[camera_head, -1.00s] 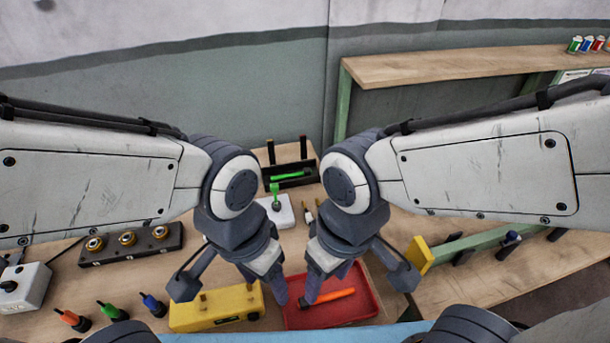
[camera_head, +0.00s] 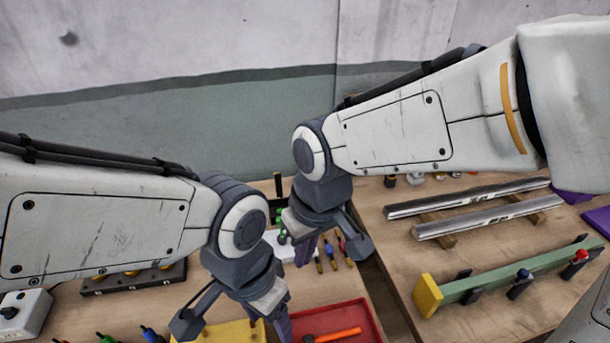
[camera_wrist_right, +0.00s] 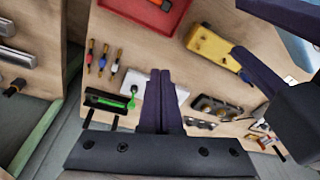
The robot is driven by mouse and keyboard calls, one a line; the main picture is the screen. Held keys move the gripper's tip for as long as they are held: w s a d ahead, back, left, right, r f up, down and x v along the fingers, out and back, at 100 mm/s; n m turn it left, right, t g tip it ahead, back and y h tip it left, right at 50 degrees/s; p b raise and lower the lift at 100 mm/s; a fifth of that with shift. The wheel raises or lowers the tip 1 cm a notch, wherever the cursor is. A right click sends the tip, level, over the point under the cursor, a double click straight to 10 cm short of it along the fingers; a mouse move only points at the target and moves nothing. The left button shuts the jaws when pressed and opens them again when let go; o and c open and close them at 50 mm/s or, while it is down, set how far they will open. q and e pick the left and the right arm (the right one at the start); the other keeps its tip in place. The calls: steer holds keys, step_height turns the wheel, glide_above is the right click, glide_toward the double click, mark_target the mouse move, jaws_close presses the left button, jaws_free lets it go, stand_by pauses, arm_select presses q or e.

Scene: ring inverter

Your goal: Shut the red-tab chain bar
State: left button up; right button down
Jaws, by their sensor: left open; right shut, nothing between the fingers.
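On the right bench a green rail (camera_head: 530,266) with a yellow end block (camera_head: 428,296) carries dark upright pieces. One has a red top (camera_head: 581,255), another a blue top (camera_head: 523,275). The red-topped piece stands near the rail's far right end; I cannot tell whether it is open or shut. My right gripper (camera_head: 303,255) is over the back of the left bench, well left of the rail. Its fingers are together and empty in the right wrist view (camera_wrist_right: 160,85). My left gripper (camera_head: 283,325) is open, low beside the red tray (camera_head: 365,306).
Two grey metal bars (camera_head: 470,200) lie on wooden blocks behind the green rail. A yellow box (camera_head: 245,335) is by my left gripper. Several small drivers (camera_head: 340,245) stand behind the tray. A gap (camera_head: 385,300) separates the benches.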

steer(key=w+a+m+t, duration=0.2)
steer(key=w+a, duration=0.1)
steer(key=w, duration=1.8)
steer(key=w+d+f+t, duration=0.1)
steer(key=w, duration=0.5)
steer(key=w+d+f+m+t, duration=0.1)
steer(key=w+d+f, duration=0.1)
steer(key=w, duration=0.5)
steer(key=w+d+f+m+t, duration=0.1)
steer(key=w+d, duration=0.1)
steer(key=w, duration=0.4)
steer(key=shift+w+d+f+p, duration=0.15)
steer(key=shift+w+f+p, duration=0.15)
steer(key=shift+w, duration=0.05)
steer(key=p+x, duration=0.3)
steer(key=x, duration=0.7)
steer(key=shift+s+d+r+p, duration=0.15)
steer(key=shift+s+p, duration=0.3)
steer(key=shift+s, duration=0.2)
steer(key=shift+s+d+r+p, duration=0.15)
steer(key=shift+s+p, duration=0.25)
steer(key=shift+s, duration=0.3)
steer(key=shift+s+d+r+p, duration=0.1)
steer(key=shift+s+d+p, duration=0.05)
steer(key=shift+s+p, duration=0.4)
